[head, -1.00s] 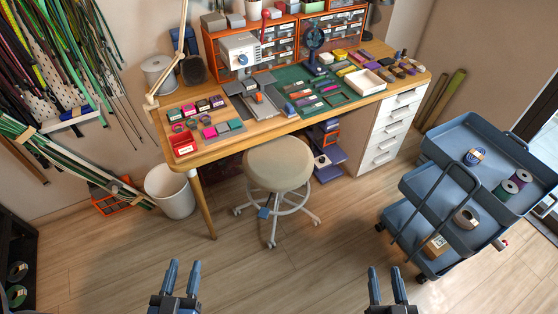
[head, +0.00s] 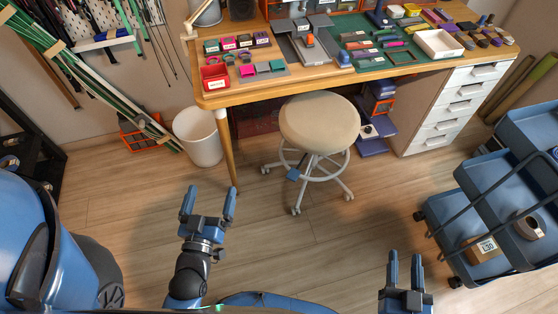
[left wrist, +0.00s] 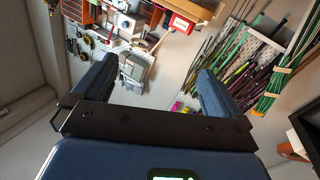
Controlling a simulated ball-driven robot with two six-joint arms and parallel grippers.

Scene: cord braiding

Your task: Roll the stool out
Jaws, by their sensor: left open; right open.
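The stool (head: 319,124) has a round beige seat on a pale base with a foot ring and several casters. It stands upright on the floor at the front edge of the workbench, its seat close to the bench edge. My left gripper (head: 209,192) is open and empty, in front and left of the stool, apart from it. In the left wrist view its two fingers (left wrist: 150,85) are spread with nothing between them; the stool is not seen there. My right gripper (head: 404,258) is open and empty, in front and right of the stool.
The workbench (head: 270,91) holds tools and small boxes. A white bin (head: 199,137) stands left of the stool, by a bench leg. White drawers (head: 450,110) stand right of it. A blue cart (head: 480,195) is at the right. The floor before the stool is clear.

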